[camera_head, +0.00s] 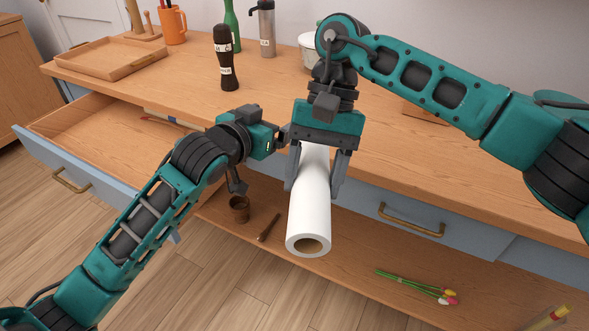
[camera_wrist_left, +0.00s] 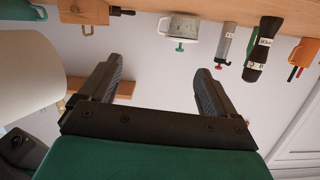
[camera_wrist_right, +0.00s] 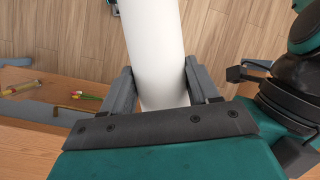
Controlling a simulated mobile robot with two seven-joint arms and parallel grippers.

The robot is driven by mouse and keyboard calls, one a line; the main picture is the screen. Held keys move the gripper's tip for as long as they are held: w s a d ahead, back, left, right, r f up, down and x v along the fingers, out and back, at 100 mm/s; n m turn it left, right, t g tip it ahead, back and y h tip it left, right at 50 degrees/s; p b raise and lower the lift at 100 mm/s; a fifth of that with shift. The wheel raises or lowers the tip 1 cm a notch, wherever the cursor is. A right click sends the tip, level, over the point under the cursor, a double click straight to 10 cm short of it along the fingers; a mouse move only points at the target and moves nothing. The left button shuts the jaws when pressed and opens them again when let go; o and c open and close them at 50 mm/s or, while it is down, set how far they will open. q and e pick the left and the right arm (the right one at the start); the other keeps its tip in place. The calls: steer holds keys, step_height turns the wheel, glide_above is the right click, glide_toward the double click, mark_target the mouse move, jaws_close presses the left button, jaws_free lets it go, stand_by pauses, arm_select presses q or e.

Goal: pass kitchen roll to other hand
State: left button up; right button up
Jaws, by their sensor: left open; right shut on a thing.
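The white kitchen roll (camera_head: 309,203) hangs in the air in front of the counter, its open brown core end toward me. My right gripper (camera_head: 318,178) is shut on it, one finger on each side; the right wrist view shows the roll (camera_wrist_right: 155,45) between the fingers (camera_wrist_right: 163,88). My left gripper (camera_head: 287,134) is close beside the roll's upper part, to its left, fingers partly hidden in the head view. In the left wrist view its jaws (camera_wrist_left: 152,85) are open and empty, with the roll (camera_wrist_left: 30,65) outside them at the left edge.
The wooden counter (camera_head: 170,90) bears a tray (camera_head: 110,58), a dark labelled mill (camera_head: 224,60), a green bottle (camera_head: 232,28) and an orange mug (camera_head: 173,25). An open drawer (camera_head: 100,125) is at the left. The lower shelf (camera_head: 350,285) holds a brown cup (camera_head: 239,208) and flowers (camera_head: 420,287).

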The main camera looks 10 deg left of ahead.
arm_select(q)
steer(key=w+r+t, duration=0.1)
steer(key=w+r, duration=0.1)
steer(key=r, duration=0.7)
steer(key=w+r+t, duration=0.1)
steer(key=w+r, duration=0.1)
steer(key=r, duration=0.7)
steer(key=s+d+r+m+g+h, duration=0.4)
steer(key=s+d+r+m+g, duration=0.2)
steer(key=s+d+r+m, duration=0.25)
steer(key=m+g+y, duration=0.4)
steer(key=m+g, duration=0.2)
steer(key=m, duration=0.8)
glide_above(310, 210)
steer(key=d, duration=0.1)
step_height(310, 210, down, 10)
steer(key=r, duration=0.1)
steer(key=s+a+f+m+y, duration=0.2)
steer(key=s+f+m+y, duration=0.15)
steer(key=f+m, duration=0.3)
steer(key=shift+m+h, duration=0.35)
steer(key=shift+m, duration=0.25)
steer(key=x, duration=1.1)
steer(key=shift+f, duration=0.4)
